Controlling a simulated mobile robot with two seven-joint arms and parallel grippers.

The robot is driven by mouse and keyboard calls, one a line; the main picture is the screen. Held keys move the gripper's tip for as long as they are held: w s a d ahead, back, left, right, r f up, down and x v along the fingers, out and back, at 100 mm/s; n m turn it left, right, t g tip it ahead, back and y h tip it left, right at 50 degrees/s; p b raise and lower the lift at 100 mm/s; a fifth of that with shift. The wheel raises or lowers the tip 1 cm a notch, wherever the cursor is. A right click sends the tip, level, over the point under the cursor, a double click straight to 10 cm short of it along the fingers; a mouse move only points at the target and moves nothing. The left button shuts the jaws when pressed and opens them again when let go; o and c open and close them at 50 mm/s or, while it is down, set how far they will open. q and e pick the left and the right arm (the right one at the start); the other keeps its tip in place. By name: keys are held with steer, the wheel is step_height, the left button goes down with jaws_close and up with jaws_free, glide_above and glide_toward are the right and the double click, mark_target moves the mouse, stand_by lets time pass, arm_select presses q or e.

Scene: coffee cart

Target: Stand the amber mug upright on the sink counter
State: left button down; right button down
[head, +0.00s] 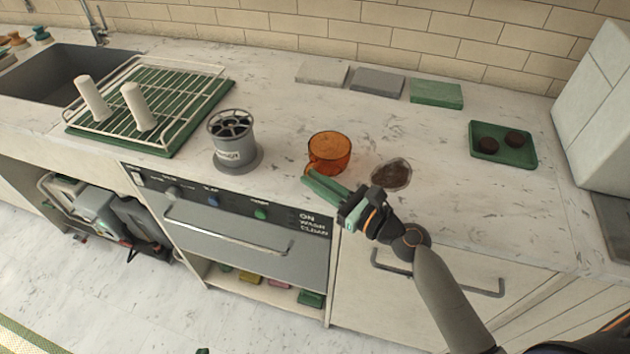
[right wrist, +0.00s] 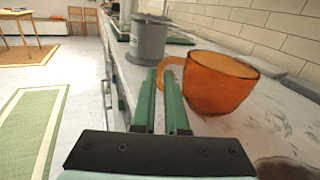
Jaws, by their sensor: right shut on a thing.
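The amber mug (head: 329,150) is at the sink counter (head: 290,110), near its front edge, with its mouth up. It also looks close to upright in the right wrist view (right wrist: 220,85). I cannot tell whether its base touches the counter or is just above it. My right gripper (head: 308,178) is shut on the mug's handle, on the side toward the counter's front edge; its green fingers (right wrist: 165,78) meet the handle in the right wrist view. Only a small dark green tip of my left gripper (head: 203,350) shows at the bottom edge, and its jaws are hidden.
A grey canister (head: 234,150) stands left of the mug, and a dark brown patch (head: 391,175) lies right of it. A rack (head: 150,100) with two white cylinders stands near the sink (head: 60,75). A green tray (head: 503,145) is at right.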

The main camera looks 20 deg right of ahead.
steer(key=c, duration=0.9)
jaws_free()
steer(key=shift+f, duration=0.1)
steer(key=shift+c, duration=0.2)
steer(key=b+v, duration=0.2)
steer(key=v, duration=1)
steer(key=shift+a, duration=0.1)
